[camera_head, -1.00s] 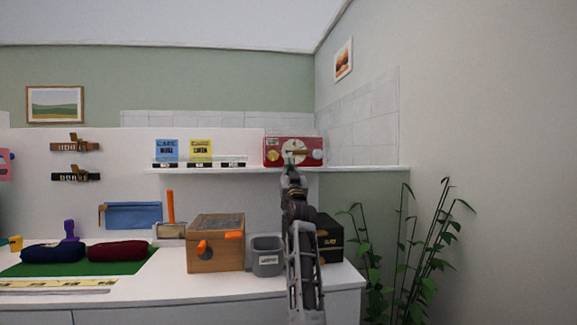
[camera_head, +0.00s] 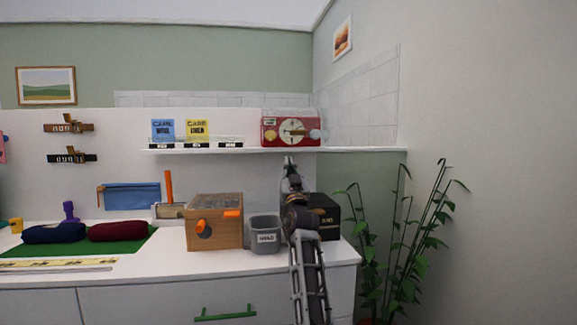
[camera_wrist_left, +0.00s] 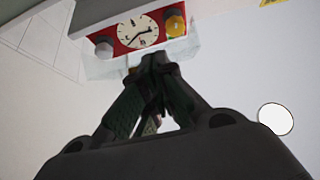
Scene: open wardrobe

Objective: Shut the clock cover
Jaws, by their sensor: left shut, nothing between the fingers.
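The clock is a red box (camera_head: 290,131) with a pale round dial, at the right end of the white wall shelf. In the left wrist view the clock (camera_wrist_left: 126,36) shows upside down at the top. A clear cover (camera_wrist_left: 104,67) stands out at its top edge, raised off the dial; it shows faintly above the clock in the head view. My left gripper (camera_head: 289,161) is shut and empty, just below the clock and shelf edge in the head view. Its fingertips also show in the left wrist view (camera_wrist_left: 156,60), overlapping the cover's edge; I cannot tell whether they touch. My right gripper is out of view.
The white shelf (camera_head: 215,151) also holds a blue card (camera_head: 163,129) and a yellow card (camera_head: 197,129) left of the clock. Below stand a wooden box (camera_head: 214,226), a grey bin (camera_head: 264,236) and a black box (camera_head: 326,220). A plant (camera_head: 400,245) stands at right.

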